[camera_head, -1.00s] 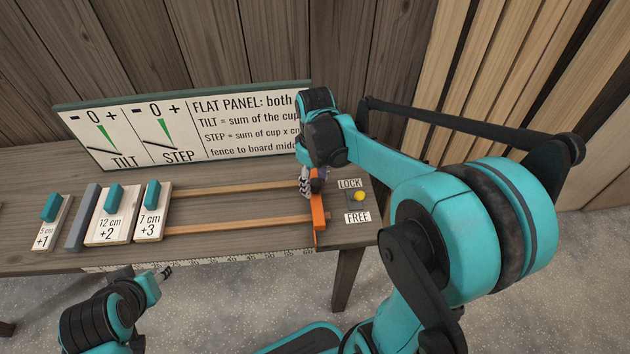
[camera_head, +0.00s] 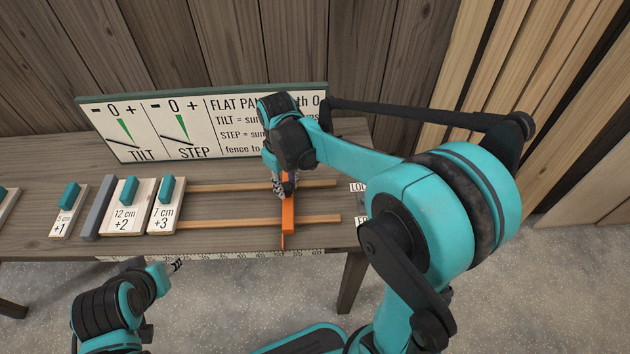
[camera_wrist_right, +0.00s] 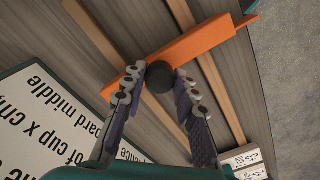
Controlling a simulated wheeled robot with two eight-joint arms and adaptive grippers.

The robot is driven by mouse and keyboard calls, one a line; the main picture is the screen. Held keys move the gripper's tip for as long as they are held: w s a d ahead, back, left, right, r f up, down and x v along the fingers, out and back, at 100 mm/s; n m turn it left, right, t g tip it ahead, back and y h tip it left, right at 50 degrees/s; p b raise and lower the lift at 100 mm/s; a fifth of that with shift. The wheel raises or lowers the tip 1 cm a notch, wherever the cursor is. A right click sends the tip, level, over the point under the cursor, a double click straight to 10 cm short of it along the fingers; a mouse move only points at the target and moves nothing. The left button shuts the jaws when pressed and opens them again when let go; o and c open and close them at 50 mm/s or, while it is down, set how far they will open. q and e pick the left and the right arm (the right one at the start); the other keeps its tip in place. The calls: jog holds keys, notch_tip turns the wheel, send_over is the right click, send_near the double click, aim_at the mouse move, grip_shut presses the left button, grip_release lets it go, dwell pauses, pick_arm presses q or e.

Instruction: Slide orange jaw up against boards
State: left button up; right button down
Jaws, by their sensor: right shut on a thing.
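The orange jaw (camera_head: 287,222) lies across two wooden rails (camera_head: 315,219) on the bench. It also shows in the wrist view (camera_wrist_right: 195,42) with its dark round knob (camera_wrist_right: 159,78). My right gripper (camera_head: 283,188) is over the jaw, its fingers (camera_wrist_right: 160,80) shut on the knob. The boards stand to the left: the 7 cm +3 board (camera_head: 164,218), the 12 cm +2 board (camera_head: 121,219) and the 5 cm +1 board (camera_head: 62,224). A wide gap of bare rail separates the jaw from the 7 cm board. My left gripper (camera_head: 174,266) is in front of the bench, its finger opening unclear.
A grey block (camera_head: 97,210) stands between the 5 cm and 12 cm boards. A sign with TILT and STEP dials (camera_head: 150,130) stands behind the rails. My right arm partly hides the LOCK/FREE labels (camera_head: 358,187). The rails between jaw and boards are clear.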

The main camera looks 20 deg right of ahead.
jog(key=w+a+p, duration=0.1)
jog(key=w+a, duration=0.2)
jog(key=a, duration=0.5)
jog(key=w+a+p, duration=0.1)
jog(key=w+a, duration=0.2)
jog(key=a, duration=0.6)
jog(key=w+a, duration=0.3)
jog(key=a, duration=0.6)
jog(key=shift+w+a+p, duration=0.2)
jog(key=shift+w+p, duration=0.1)
jog(key=shift+p, duration=0.1)
jog(key=c, duration=1.2)
grip_release()
jog(key=shift+r, duration=0.1)
notch_tip(320, 180, up, 12)
jog(key=shift+f, duration=0.1)
